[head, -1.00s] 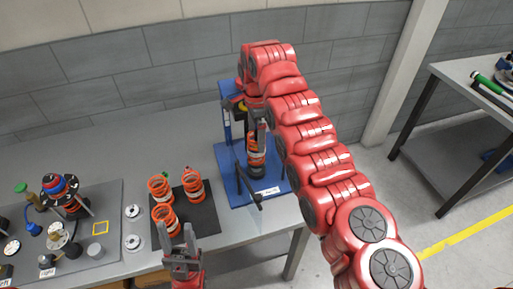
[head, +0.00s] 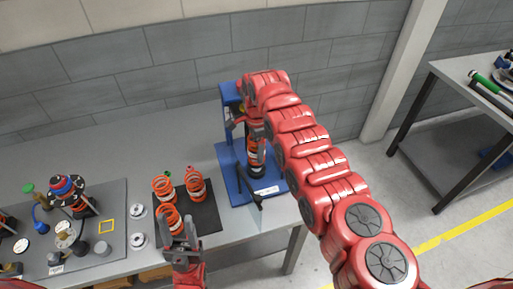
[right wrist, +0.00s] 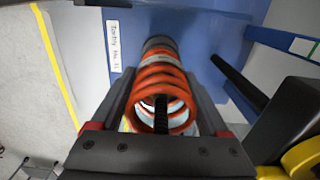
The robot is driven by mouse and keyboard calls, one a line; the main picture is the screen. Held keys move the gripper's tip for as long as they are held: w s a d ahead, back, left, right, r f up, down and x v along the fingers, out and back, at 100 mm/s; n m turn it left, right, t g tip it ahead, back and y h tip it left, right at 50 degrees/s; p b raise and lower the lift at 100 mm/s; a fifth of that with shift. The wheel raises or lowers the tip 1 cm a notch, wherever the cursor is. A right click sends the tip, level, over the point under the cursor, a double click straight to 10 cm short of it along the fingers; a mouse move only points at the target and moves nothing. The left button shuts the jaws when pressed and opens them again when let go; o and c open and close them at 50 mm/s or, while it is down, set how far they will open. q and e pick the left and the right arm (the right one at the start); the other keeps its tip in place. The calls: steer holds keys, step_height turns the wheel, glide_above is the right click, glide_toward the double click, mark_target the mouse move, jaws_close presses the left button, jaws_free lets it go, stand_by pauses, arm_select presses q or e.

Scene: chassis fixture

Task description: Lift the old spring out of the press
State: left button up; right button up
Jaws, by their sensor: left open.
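The old spring, orange, stands upright in the blue press (head: 228,160); in the head view its lower coils (head: 257,150) show below my right wrist. My right gripper (head: 258,135) is down at the press, partly hidden by its own arm. In the right wrist view the orange spring (right wrist: 160,85) lies between the two dark fingers of my right gripper (right wrist: 164,72), one on each side. A black rod runs through its middle. Whether the fingers touch the coils, I cannot tell. My left gripper (head: 180,240) is open and empty at the table's front edge.
Three loose orange springs, one of them (head: 195,184), stand on a black mat (head: 203,217) left of the press. A black lever (head: 249,187) sticks out at the press's front. A grey board (head: 115,215) with several parts lies further left.

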jaws_close()
steer(key=shift+r, duration=0.1)
steer(key=shift+w+r+b, duration=0.15)
steer(key=shift+r+b, duration=0.15)
steer(key=shift+r, duration=0.2)
step_height(320, 180, up, 6)
steer(key=b, duration=0.2)
steer(key=shift+b, duration=0.3)
step_height(320, 180, up, 2)
steer(key=shift+a+p, duration=0.1)
steer(key=shift+p, duration=0.35)
steer(key=shift+r, duration=0.45)
steer(key=shift+r+p, duration=0.1)
steer(key=shift+p, duration=0.2)
